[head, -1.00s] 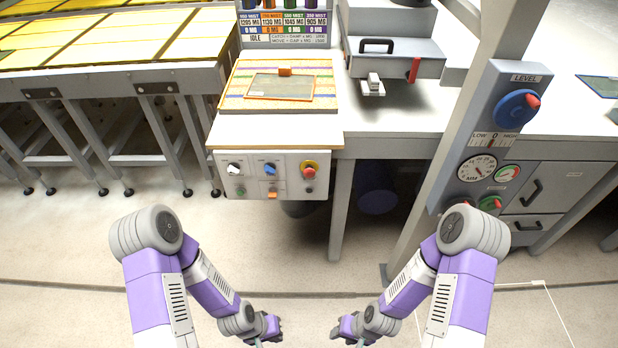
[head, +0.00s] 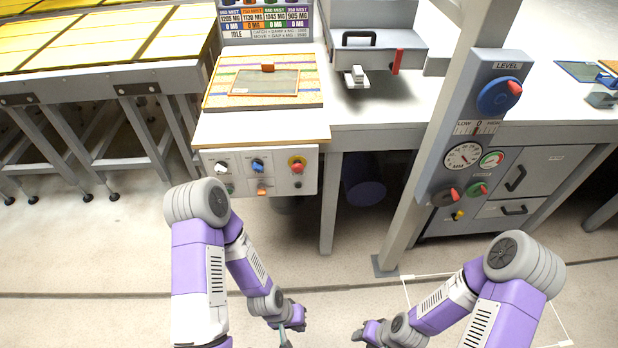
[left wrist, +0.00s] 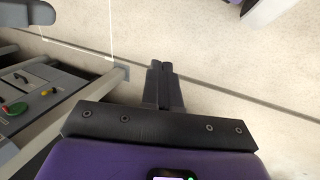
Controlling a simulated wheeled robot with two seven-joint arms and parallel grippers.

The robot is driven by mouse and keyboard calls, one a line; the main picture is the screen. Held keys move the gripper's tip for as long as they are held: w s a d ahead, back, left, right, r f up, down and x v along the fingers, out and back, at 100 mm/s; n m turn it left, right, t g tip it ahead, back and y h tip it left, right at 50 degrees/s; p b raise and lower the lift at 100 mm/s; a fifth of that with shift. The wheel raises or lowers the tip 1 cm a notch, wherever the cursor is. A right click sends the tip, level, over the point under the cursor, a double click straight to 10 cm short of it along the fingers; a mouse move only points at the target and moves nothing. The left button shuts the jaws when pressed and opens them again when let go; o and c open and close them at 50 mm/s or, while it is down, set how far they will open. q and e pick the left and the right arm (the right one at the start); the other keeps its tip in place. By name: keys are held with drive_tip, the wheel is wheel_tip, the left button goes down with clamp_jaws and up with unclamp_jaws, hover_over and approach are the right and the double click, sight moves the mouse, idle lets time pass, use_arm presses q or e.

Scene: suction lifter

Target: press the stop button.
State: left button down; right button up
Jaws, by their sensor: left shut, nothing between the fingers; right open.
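My left gripper (head: 300,318) is low over the floor in front of the bench, well apart from the panel. Its fingers are shut and empty, which also shows in the left wrist view (left wrist: 161,66). My right gripper (head: 360,332) is open and empty, to the right of the left one, also low and away from the panel.
The panel also has a white knob (head: 221,167), a blue knob (head: 258,165) and an orange switch (head: 262,191). A grey post panel (head: 472,130) at the right carries a blue level dial (head: 500,96), gauges and coloured knobs. The floor before the bench is clear.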

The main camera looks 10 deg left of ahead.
sight(297, 170)
use_arm(q)
drive_tip(key=w+a+r+m+t+y+b, duration=0.1)
drive_tip(key=w+a+r+m+t+y, duration=0.15)
drive_tip(key=w, duration=0.35)
drive_tip(key=w+a+r+m+t+y, duration=0.1)
drive_tip(key=w+m+t, duration=0.2)
drive_tip(key=w+m, duration=0.15)
drive_tip(key=w+a+r+m+t+y+b, duration=0.1)
drive_tip(key=w+a+m+t+y, duration=0.15)
drive_tip(key=w, duration=0.45)
drive_tip(key=w+r+m+t+y, duration=0.1)
drive_tip(key=w+r+m+t, duration=0.1)
drive_tip(key=r, duration=0.3)
drive_tip(key=w+r+m+t+y, duration=0.1)
drive_tip(key=w+r+m+t, duration=0.1)
drive_tip(key=r+m+t, duration=0.1)
drive_tip(key=w+d+r+m+t+y+b, duration=0.1)
drive_tip(key=w+r+m+t, duration=0.1)
drive_tip(key=r, duration=0.5)
drive_tip(key=shift+w+r+m+t, duration=0.3)
drive_tip(key=shift+w+m+t, duration=0.15)
drive_tip(key=shift+t, duration=0.45)
drive_tip(key=b+x, duration=0.2)
drive_tip(key=x, duration=1.1)
drive_tip(key=shift+w+a+f, duration=0.1)
drive_tip(key=shift+w+a, duration=0.1)
drive_tip(key=shift+w, duration=0.15)
